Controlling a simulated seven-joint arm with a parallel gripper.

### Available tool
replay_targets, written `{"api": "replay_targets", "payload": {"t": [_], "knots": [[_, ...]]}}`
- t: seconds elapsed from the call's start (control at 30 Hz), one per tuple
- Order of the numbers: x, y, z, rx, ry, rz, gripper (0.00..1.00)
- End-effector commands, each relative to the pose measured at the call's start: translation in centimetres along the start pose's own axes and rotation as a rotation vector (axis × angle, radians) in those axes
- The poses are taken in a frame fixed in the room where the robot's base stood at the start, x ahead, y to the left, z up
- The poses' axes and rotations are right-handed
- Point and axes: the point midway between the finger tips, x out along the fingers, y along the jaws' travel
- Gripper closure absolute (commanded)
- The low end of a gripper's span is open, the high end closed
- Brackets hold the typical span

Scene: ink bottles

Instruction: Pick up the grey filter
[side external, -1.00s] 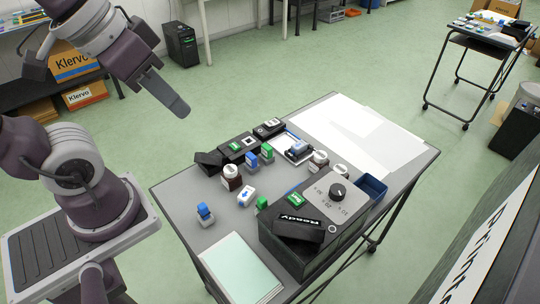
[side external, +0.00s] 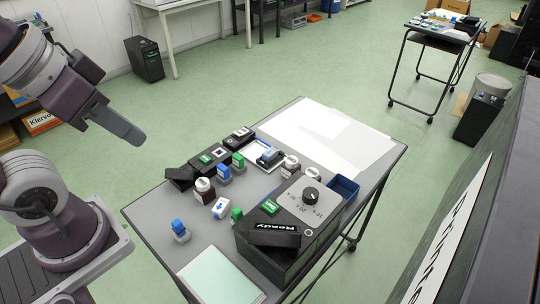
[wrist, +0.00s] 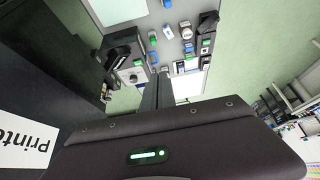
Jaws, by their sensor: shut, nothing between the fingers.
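My gripper (side external: 138,138) is shut and empty, held in the air to the left of the grey table (side external: 150,213) and well above it. Its fingers (wrist: 156,92) also show together in the wrist view, over the table. I cannot single out a grey filter in either view. The small items on the table are blue and green stamps, dark bottles with white lids and black cases. A dark bottle with a white lid (side external: 205,188) stands near the middle. A blue-topped stamp (side external: 180,230) stands near the left edge.
A large black device with a grey dial panel (side external: 309,200) stands at the table's front right, with a blue bin (side external: 345,189) beside it. White sheets (side external: 330,135) cover the far right. A pale green pad (side external: 222,274) lies at the near edge. Grey tabletop is bare at left.

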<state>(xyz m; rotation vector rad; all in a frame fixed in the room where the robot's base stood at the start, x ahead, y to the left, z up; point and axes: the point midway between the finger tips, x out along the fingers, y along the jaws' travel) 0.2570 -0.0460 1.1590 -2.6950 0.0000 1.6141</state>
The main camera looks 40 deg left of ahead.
Motion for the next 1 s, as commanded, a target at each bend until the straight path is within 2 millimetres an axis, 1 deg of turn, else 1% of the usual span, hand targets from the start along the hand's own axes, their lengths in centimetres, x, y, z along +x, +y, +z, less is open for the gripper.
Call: {"api": "replay_targets", "payload": {"t": [0.03,0.17,0.2,0.27,0.3,0.37,0.4,0.63,0.7,0.77,0.87,0.9,0.97,1.0], "knots": [[0.0,0.0,0.0,0.0,0.0,0.0,0.9],[0.0,0.0,0.0,0.0,0.0,0.0,0.65],[0.0,0.0,0.0,0.0,0.0,0.0,0.57],[0.0,0.0,0.0,0.0,0.0,0.0,0.45],[0.0,0.0,0.0,0.0,0.0,0.0,0.37],[0.0,0.0,0.0,0.0,0.0,0.0,0.25],[0.0,0.0,0.0,0.0,0.0,0.0,0.23],[0.0,0.0,0.0,-0.001,0.0,0.0,0.23],[0.0,0.1,-0.6,-0.023,-0.016,0.006,0.23],[0.2,0.4,-2.1,-0.084,-0.06,0.023,0.23],[1.5,0.9,-6.7,-0.274,-0.186,0.076,0.23],[2.6,1.0,-8.9,-0.368,-0.243,0.103,0.23],[4.7,0.8,-12.2,-0.51,-0.327,0.143,0.23],[6.4,0.4,-14.2,-0.605,-0.381,0.17,0.23]]}}
